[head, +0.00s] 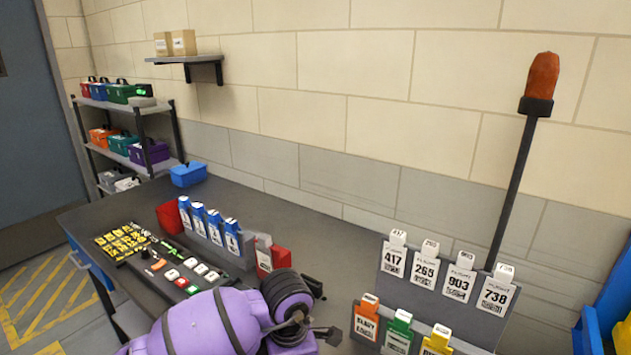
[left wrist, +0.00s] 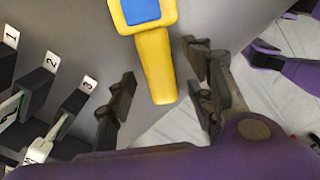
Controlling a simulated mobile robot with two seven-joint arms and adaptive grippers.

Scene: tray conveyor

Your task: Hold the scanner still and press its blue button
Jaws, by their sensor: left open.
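The scanner (left wrist: 158,65) is yellow with a blue patch (left wrist: 142,11) on its head, at the top of the left wrist view. Whether that patch is the button or a screen I cannot tell. My left gripper (left wrist: 160,80) is open, with its dark fingers on either side of the scanner's handle and gaps on both sides. The scanner's top is cut off by the frame. In the head view my purple arm fills the lower middle, and I cannot make out the scanner there. A purple part with dark tips at the right of the wrist view looks like my other arm.
Numbered tags (left wrist: 62,110) stand at the left of the wrist view. On the grey bench are blue-and-white cards (head: 215,226), a red bin (head: 169,217) and a blue bin (head: 188,174). A flight-card rack (head: 420,292) and an orange-topped pole (head: 515,190) stand at the right.

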